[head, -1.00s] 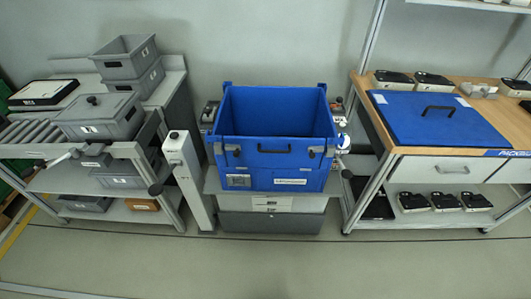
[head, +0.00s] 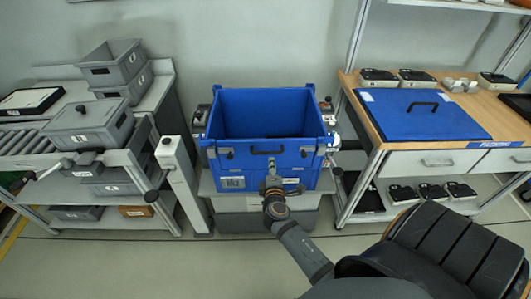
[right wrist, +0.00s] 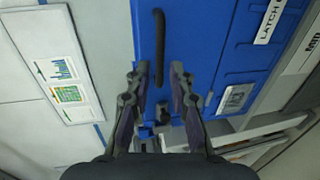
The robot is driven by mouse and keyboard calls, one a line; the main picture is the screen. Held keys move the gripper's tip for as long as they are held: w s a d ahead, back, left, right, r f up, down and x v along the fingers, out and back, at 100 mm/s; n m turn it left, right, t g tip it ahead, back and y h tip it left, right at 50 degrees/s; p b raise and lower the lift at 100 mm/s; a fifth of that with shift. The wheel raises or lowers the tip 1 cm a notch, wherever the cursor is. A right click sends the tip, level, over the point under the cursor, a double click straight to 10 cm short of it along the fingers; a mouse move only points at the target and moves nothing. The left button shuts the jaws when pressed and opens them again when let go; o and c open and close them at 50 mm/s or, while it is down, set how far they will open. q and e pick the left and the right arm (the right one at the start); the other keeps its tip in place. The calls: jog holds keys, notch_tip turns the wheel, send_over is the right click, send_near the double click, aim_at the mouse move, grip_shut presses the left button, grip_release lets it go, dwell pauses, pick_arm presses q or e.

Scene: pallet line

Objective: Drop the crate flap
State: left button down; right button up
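The blue crate (head: 222,150) stands on a grey stand in the middle of the head view. Its front flap (head: 245,160) is upright, with a black handle (head: 266,151) and a dark latch at each upper side. My right gripper (head: 271,184) is at the crate's front, below the handle, and covers part of the front labels. In the right wrist view my right gripper (right wrist: 159,72) is open, its fingers pointing at the blue front. The handle (right wrist: 159,40) shows beyond the fingertips, and a small dark latch part (right wrist: 164,112) shows between the fingers. My left gripper is out of view.
A bench with a blue lid (head: 425,115) stands to the right. A rack with grey boxes (head: 90,128) stands to the left. A grey post (head: 183,185) stands just left of the crate. The floor in front is clear.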

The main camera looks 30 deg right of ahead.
aim_at(271, 153)
jog(key=x, duration=0.9)
grip_shut()
